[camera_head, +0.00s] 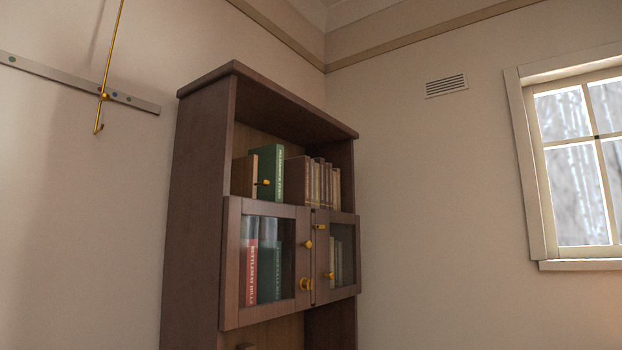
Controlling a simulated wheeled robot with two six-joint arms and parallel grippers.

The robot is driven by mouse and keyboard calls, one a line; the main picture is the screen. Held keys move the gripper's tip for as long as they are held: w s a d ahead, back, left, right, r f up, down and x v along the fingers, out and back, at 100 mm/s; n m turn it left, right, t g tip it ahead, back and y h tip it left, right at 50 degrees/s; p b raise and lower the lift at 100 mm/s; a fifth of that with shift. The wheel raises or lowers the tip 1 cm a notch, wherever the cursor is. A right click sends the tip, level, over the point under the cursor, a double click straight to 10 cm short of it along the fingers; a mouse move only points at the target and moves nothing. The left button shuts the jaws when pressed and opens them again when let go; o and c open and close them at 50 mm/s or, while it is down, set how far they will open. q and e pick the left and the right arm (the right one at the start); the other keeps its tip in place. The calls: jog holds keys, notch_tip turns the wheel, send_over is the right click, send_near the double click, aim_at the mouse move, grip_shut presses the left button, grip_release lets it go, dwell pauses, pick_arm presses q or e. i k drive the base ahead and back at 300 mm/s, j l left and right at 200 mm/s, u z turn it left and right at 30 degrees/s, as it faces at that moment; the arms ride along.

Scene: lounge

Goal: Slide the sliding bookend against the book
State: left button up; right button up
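A brown wooden block with a yellow knob (263,182), which looks like the sliding bookend (244,177), stands at the left of the open upper shelf of the bookcase. A green book (268,162) with pale lettering on its spine stands upright just right of and behind the block. From this angle I cannot tell whether the block and the green book touch. A row of several brown books (316,183) stands to the right of the green book. Neither of my grippers is in view.
The dark bookcase (198,210) stands near the room corner. Below the open shelf are two glass-fronted doors (282,262) with yellow knobs, with books behind them. A wall rail (60,78) with a brass hook hangs left. A window (575,160) is at right.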

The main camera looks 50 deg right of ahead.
aim_at(244, 178)
jog(key=z, duration=1.4)
